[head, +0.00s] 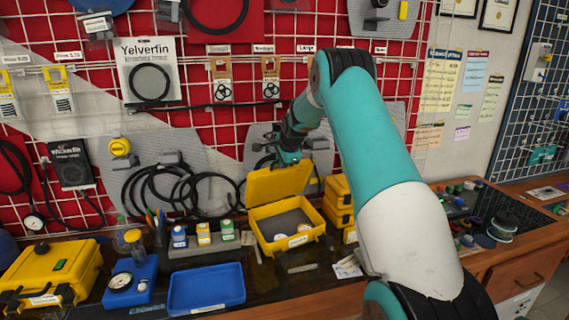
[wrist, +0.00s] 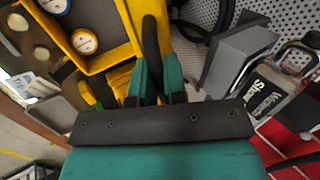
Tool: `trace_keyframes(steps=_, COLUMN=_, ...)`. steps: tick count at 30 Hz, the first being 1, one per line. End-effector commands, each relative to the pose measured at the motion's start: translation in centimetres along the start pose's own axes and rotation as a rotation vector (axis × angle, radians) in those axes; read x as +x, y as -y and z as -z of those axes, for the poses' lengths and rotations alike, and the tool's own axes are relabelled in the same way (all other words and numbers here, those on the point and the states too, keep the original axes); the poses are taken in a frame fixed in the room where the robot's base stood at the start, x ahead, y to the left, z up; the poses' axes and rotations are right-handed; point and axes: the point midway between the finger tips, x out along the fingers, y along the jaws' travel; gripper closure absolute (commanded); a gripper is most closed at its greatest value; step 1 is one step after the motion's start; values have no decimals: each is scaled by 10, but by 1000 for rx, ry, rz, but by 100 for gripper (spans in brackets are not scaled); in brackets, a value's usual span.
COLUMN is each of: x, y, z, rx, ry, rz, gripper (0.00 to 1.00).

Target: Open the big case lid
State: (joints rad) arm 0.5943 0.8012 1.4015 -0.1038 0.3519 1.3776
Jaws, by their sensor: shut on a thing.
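A yellow case (head: 287,239) stands in the middle of the bench with its lid (head: 278,182) raised at the back. The lid stands roughly upright, and the grey-lined inside shows. My gripper (head: 288,160) is at the lid's top edge. In the wrist view my gripper's teal fingers (wrist: 157,82) are close together, around a yellow and dark edge of the lid (wrist: 152,25). Two round labelled tins (wrist: 84,41) show near the case's yellow wall (wrist: 103,62) there. The exact contact is partly hidden by the fingers.
Another large yellow case (head: 62,268) lies shut at the left. Small yellow cases (head: 339,205) are stacked right of the open one. A blue tray (head: 206,287) and small jars (head: 203,234) stand to its left. The pegboard wall with hung hoses (head: 180,185) is close behind.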

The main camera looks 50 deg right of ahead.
Motion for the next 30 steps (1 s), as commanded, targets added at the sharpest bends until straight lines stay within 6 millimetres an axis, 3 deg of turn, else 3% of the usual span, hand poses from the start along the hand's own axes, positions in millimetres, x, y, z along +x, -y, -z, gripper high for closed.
trace_keyframes(steps=8, x=1, y=-1, z=-1, rx=-1, ry=4, rz=-1, gripper=100)
trace_keyframes(steps=9, x=1, y=-1, z=-1, rx=-1, ry=4, rz=-2, gripper=81)
trace_keyframes(steps=12, x=1, y=-1, z=-1, rx=-1, ry=4, rz=-2, gripper=64)
trace_keyframes(steps=23, x=-5, y=-1, z=1, rx=0, ry=1, rz=1, gripper=64)
trace_keyframes(steps=26, x=-18, y=-1, z=1, rx=0, ry=0, rz=3, gripper=64)
trace_keyframes(steps=30, x=-50, y=-1, z=1, rx=0, ry=0, rz=5, gripper=64)
